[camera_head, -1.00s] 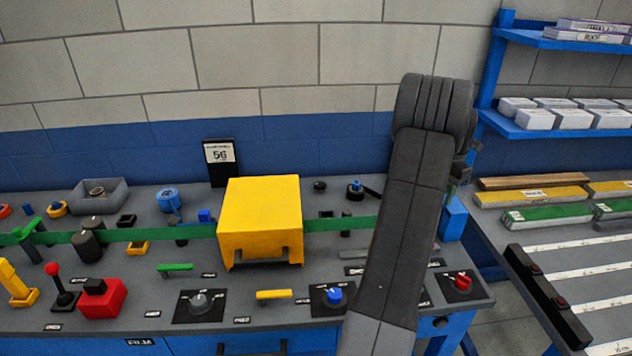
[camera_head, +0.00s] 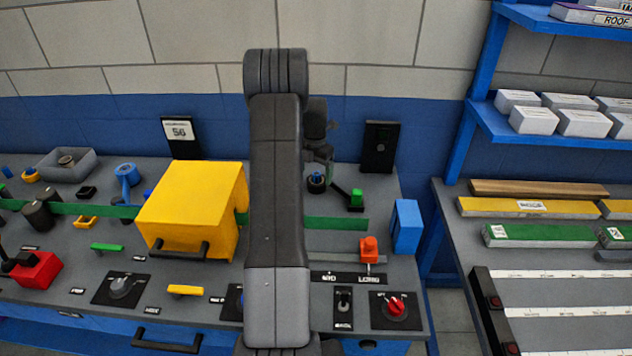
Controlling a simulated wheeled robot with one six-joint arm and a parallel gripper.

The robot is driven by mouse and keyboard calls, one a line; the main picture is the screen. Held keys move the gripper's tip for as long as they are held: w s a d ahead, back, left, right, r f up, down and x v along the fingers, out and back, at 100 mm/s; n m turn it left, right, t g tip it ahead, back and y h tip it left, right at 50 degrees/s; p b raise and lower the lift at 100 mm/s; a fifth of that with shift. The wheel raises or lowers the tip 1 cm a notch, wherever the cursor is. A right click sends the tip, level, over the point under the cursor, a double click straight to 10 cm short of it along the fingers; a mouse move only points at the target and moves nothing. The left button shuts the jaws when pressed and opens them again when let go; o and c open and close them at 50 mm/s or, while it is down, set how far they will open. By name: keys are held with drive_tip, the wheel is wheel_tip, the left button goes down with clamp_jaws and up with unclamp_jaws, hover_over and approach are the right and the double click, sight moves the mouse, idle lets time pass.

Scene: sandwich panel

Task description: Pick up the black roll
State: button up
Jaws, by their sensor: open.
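A small black roll with a blue core (camera_head: 317,183) sits on the grey bench, just right of my raised arm link. My gripper (camera_head: 324,158) is dark and partly hidden behind that link. It points down above the bench, close to the roll in the picture, with nothing seen in it. The jaws are open, though the fingers are small and hard to make out. I cannot tell the exact gap between the fingers and the roll.
A yellow box (camera_head: 195,205) straddles a green strip (camera_head: 340,223) left of my arm. Dark cylinders (camera_head: 38,214) stand at far left.

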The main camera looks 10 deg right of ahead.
drive_tip(key=shift+d+f+p, duration=0.15)
drive_tip(key=shift+f+p, duration=0.25)
drive_tip(key=shift+f, duration=1.5)
drive_tip(key=c, duration=1.1)
drive_tip(key=shift+r+b, duration=1.05)
drive_tip(key=shift+r, duration=4.05)
